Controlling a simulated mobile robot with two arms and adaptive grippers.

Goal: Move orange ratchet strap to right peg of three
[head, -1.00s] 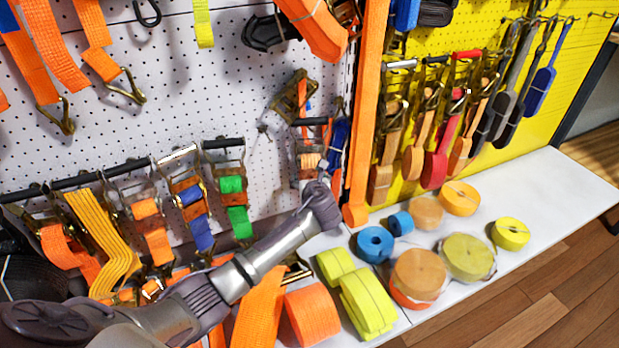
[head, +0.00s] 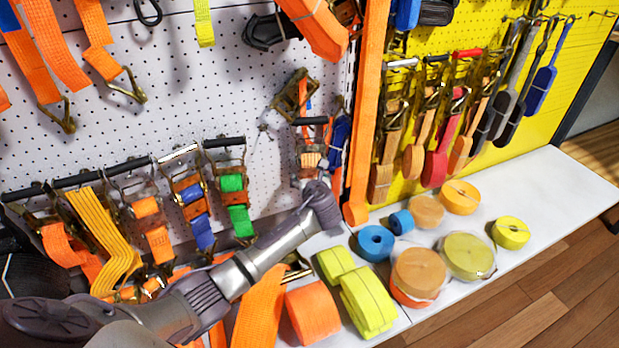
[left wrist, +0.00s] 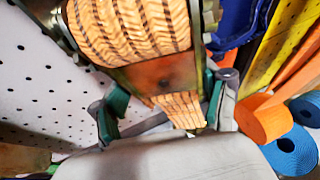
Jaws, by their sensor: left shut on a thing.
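An orange ratchet strap with a brown metal ratchet and a dark handle (head: 309,160) is upright in front of the white pegboard in the head view, left of the long hanging orange strap. In the left wrist view its ribbed orange webbing (left wrist: 130,28) is close up, above a brown metal plate. My left gripper (left wrist: 165,108) has its green-padded fingers on either side of the ratchet's lower part and is shut on it. In the head view my left arm reaches up to it from the lower left. I cannot make out the three pegs clearly. My right gripper is not in view.
A brass-coloured ratchet (head: 292,96) hangs just above and left. A long orange strap (head: 364,110) hangs close on the right. Coiled straps, including a blue roll (head: 375,243), crowd the white shelf (head: 560,190). Several ratchet straps hang at left. Bare pegboard (head: 200,95) shows left of centre.

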